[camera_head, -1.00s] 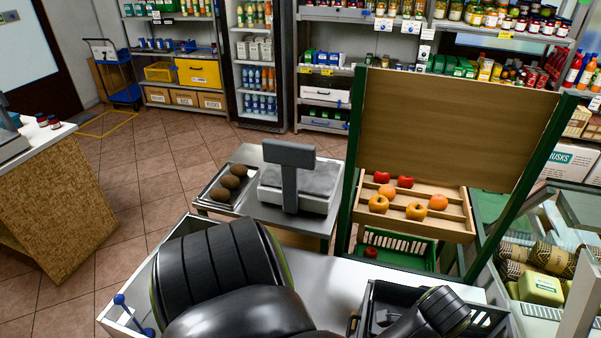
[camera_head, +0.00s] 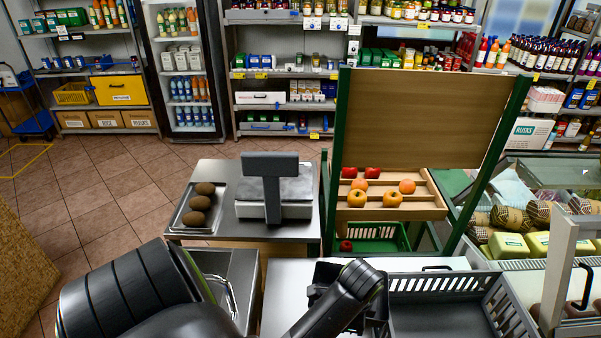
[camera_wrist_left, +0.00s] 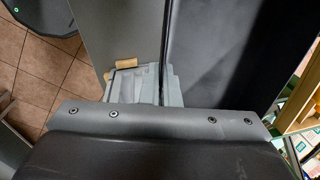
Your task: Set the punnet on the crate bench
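I cannot make out a punnet in either view. A dark slatted crate (camera_head: 445,285) stands on a pale bench top (camera_head: 285,285) at the front, probably the crate bench. The fingers are hidden by the arm. The left wrist view shows a grey ribbed piece (camera_wrist_left: 145,87) beside a black panel; I cannot tell what it is or whether anything is held.
Behind the bench, a steel table (camera_head: 180,228) bears a scale (camera_head: 275,208) and a tray of brown round items (camera_head: 200,203). A wooden fruit stand (camera_head: 420,203) with a green basket (camera_head: 380,240) is right of it. A glass-sided display (camera_head: 555,170) is at right. Tiled floor is open at left.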

